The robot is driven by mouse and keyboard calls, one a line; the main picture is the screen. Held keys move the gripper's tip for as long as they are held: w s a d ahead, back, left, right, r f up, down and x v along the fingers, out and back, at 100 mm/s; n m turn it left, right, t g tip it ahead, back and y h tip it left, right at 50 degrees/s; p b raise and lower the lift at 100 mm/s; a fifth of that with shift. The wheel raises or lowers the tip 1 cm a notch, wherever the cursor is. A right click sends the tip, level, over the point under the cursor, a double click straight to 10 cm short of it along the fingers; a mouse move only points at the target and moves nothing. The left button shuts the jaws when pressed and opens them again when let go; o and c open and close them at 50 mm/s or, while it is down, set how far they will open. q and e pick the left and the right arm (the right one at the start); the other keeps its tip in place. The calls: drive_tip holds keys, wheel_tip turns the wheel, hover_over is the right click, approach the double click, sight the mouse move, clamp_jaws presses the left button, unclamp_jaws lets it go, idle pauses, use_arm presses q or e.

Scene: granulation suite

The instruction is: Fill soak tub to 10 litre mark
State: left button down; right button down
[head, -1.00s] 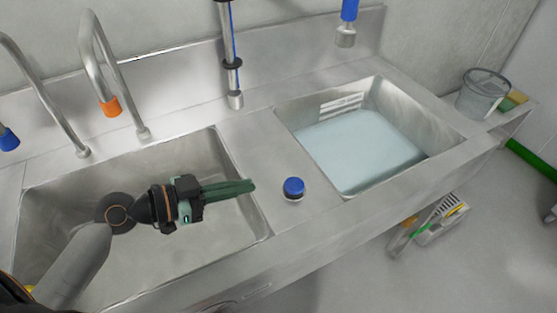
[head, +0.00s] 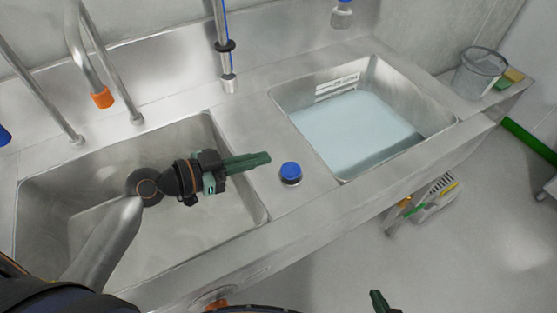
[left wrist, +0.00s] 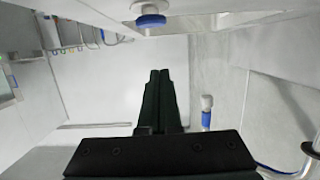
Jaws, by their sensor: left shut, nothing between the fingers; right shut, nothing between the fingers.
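The soak tub (head: 436,124) is the right-hand steel basin in the head view, holding pale blue water (head: 350,128). A scale plate (head: 337,88) is on its back wall; its marks are too small to read. A blue-capped button (head: 291,171) stands on the deck between the basins. My left gripper (head: 268,157) is shut and empty, its green fingertips just left of the button and apart from it. The button also shows in the left wrist view (left wrist: 150,22). My right gripper (head: 378,300) shows only its shut fingertips at the bottom edge.
A blue-ringed spout (head: 342,15) hangs behind the tub; no stream shows. An empty-looking left basin (head: 60,215) lies under my left arm. An orange-tipped tap (head: 102,97) stands behind it. A clear bucket (head: 479,74) and sponges (head: 513,75) sit at the right end.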

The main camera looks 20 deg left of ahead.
use_arm(q)
drive_tip(key=p, duration=0.1)
hover_over(281, 172)
drive_tip(key=shift+f, duration=0.45)
drive_tip(key=f, duration=0.3)
drive_tip(key=shift+s+a, duration=0.15)
drive_tip(key=shift+a, duration=0.05)
drive_tip(key=shift+f, duration=0.7)
